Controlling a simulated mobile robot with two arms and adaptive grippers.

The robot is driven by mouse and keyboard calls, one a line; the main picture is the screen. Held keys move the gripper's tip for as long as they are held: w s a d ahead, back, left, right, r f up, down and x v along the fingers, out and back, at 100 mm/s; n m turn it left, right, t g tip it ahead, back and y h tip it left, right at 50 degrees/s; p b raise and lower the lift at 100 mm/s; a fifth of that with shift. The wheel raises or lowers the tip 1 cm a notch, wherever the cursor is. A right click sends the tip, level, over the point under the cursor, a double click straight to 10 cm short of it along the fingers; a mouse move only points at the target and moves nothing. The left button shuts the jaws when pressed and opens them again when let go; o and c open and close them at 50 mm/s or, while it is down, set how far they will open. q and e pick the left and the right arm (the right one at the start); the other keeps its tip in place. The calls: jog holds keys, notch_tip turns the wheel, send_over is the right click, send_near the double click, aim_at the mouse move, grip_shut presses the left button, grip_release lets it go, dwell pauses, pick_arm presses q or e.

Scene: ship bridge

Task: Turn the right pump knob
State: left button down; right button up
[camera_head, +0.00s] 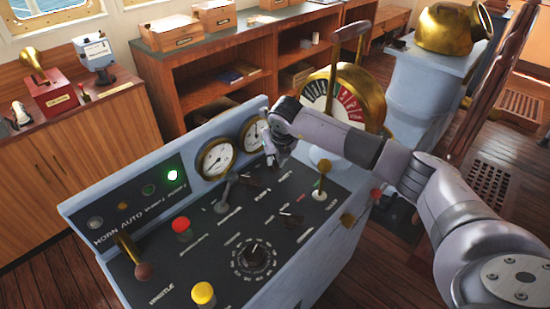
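The grey-blue control console (340,250) has a dark sloped top with several knobs, levers and buttons. Dark knobs sit near its upper middle (258,181) and to the right of centre (291,218); their labels are too small to read, so I cannot tell which is the right pump knob. My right gripper (271,160) points down over the back part of the panel, beside the right gauge and close to the upper dark knob. I cannot tell whether it touches anything or how wide its fingers are. My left gripper is out of view.
Two round gauges (216,158) stand at the console's back. A red button (182,228), a yellow button (203,294), a large dial (254,254) and a white-knobbed lever (323,167) are on the panel. The brass telegraph (373,98) stands behind, near my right arm.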

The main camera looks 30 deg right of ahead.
grip_shut()
jog(key=shift+d+f+n+y+b, duration=0.2)
jog(key=shift+n+y+b, duration=0.1)
jog(key=shift+n+b, duration=0.7)
jog(key=shift+n+y+b, duration=0.5)
jog(key=shift+n+b, duration=0.6)
jog(key=shift+b, duration=0.1)
jog(key=shift+n+y+b, duration=0.3)
jog(key=shift+n+b, duration=0.35)
jog(key=shift+n, duration=0.25)
jog(key=n+y+b, duration=0.1)
jog(key=n, duration=0.2)
jog(key=shift+w+d+r+g, duration=0.1)
jog(key=shift+r+g, duration=0.05)
jog(key=shift+g, duration=0.25)
jog(key=shift+r+n+g+y+b, duration=0.1)
jog(key=shift+n+g+y+b, duration=0.45)
jog(key=shift+n, duration=0.95)
